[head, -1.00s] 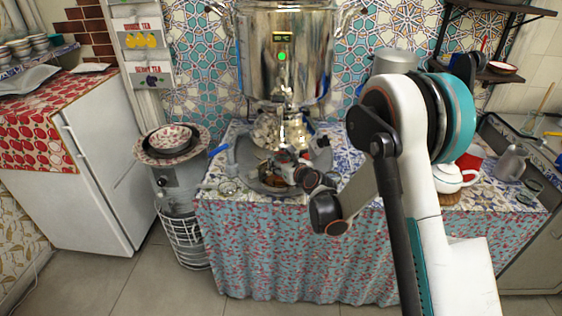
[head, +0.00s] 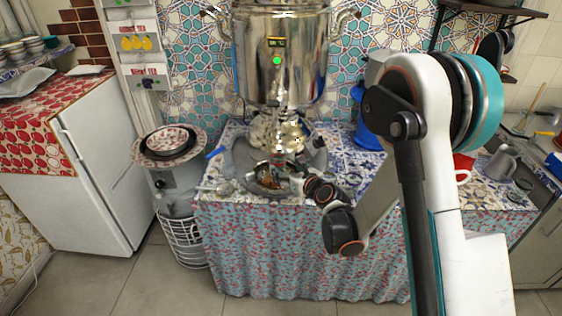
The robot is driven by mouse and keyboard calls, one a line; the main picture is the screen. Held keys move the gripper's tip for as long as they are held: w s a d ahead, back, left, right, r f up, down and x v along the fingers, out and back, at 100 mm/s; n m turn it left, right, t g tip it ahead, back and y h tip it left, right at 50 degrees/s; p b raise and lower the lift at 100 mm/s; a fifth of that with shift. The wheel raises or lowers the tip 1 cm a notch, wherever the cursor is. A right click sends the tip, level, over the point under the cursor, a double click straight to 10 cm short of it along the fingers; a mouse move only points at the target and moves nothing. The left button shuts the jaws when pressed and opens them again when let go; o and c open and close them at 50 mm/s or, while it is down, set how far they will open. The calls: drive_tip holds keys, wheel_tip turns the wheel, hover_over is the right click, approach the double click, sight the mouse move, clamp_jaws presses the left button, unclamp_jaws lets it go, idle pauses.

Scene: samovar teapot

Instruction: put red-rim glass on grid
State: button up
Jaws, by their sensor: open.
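A large shiny samovar (head: 281,55) stands at the back of the cloth-covered table (head: 345,160). A round grey tray (head: 240,160) lies around its foot. My gripper (head: 279,173) is small in the picture, low over the front of this tray below the tap, and open. A reddish-brown patch shows among its fingers, but I cannot tell whether it is the red-rim glass. The grid is not clearly made out; the gripper and its wrist cover part of the tray front. Small clear glassware (head: 222,187) is at the table's front left.
A patterned bowl (head: 170,140) sits on a stand left of the table. A blue object (head: 367,135) and a red mug (head: 463,167) are at the right, partly behind my arm. A white fridge (head: 95,165) stands far left.

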drive_tip(key=s+d+r+n+g+h, duration=0.1)
drive_tip(key=s+d+r+n+g, duration=0.1)
drive_tip(key=s+d+r+n, duration=0.45)
drive_tip(key=s+d+r+n+g+h, duration=0.1)
drive_tip(key=s+d+r+n+h, duration=0.15)
drive_tip(key=s+r+n, duration=0.7)
drive_tip(key=s+d+n+g+h, duration=0.1)
drive_tip(key=s+d+n, duration=0.4)
drive_tip(key=s, duration=0.5)
drive_tip(key=s+d+n+g+h, duration=0.1)
drive_tip(key=s+d+n+h, duration=0.1)
drive_tip(key=s+d+n, duration=0.3)
drive_tip(key=s+n, duration=0.4)
drive_tip(key=s, duration=0.2)
drive_tip(key=shift+d+r+g+p, duration=0.2)
drive_tip(key=shift+r+g+p, duration=0.1)
drive_tip(key=shift+g, duration=0.1)
